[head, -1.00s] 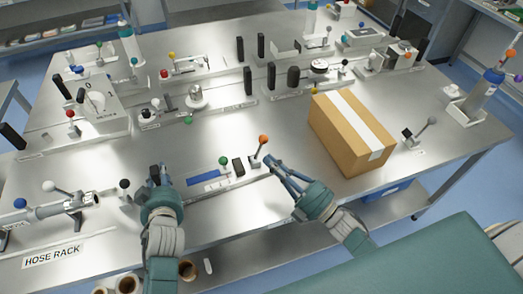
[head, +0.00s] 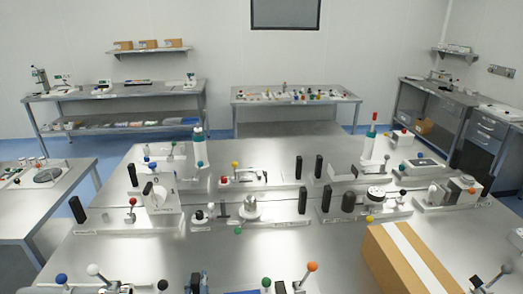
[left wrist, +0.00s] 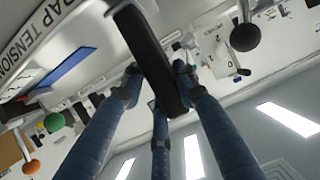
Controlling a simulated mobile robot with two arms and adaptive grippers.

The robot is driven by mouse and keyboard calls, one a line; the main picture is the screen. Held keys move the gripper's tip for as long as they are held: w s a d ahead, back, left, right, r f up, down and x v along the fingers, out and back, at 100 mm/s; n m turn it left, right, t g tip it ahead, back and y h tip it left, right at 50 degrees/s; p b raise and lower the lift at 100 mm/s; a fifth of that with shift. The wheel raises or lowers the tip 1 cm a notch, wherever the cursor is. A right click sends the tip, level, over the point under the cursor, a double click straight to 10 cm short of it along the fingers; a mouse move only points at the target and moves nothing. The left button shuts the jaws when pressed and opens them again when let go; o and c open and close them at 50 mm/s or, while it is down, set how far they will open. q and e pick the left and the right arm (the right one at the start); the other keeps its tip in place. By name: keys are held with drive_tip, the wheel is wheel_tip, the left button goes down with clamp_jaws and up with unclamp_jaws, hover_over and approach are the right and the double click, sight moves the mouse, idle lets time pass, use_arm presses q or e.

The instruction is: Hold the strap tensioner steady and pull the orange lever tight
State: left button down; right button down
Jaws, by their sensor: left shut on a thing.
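The orange-knobbed lever (head: 312,267) stands at the bottom edge of the head view, just left of the cardboard box, leaning up to the right. Its orange knob (left wrist: 32,167) also shows at lower left in the left wrist view, beside a green knob (left wrist: 54,122). The strap tensioner label (left wrist: 38,32) shows there at upper left. My left gripper (left wrist: 157,80) is shut on a black upright handle (left wrist: 145,45), its blue fingers around it. In the head view only the top of this gripper (head: 197,284) shows at the bottom edge. My right gripper is out of view.
A taped cardboard box (head: 385,262) stands right of the orange lever. A grey-knobbed lever (head: 505,269) is right of the box. Rows of fixtures with levers and black handles fill the bench behind. Bare steel bench (head: 150,250) lies between the rows.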

use_arm(q)
drive_tip(key=shift+s+f, duration=0.15)
drive_tip(key=shift+f, duration=0.2)
drive_tip(key=c, duration=1.3)
unclamp_jaws()
drive_tip(key=shift+c, duration=0.2)
drive_tip(key=shift+o, duration=0.6)
drive_tip(key=shift+r, duration=0.2)
drive_tip(key=v, duration=1.1)
drive_tip(key=shift+s+r, duration=0.3)
drive_tip(key=shift+a, duration=0.1)
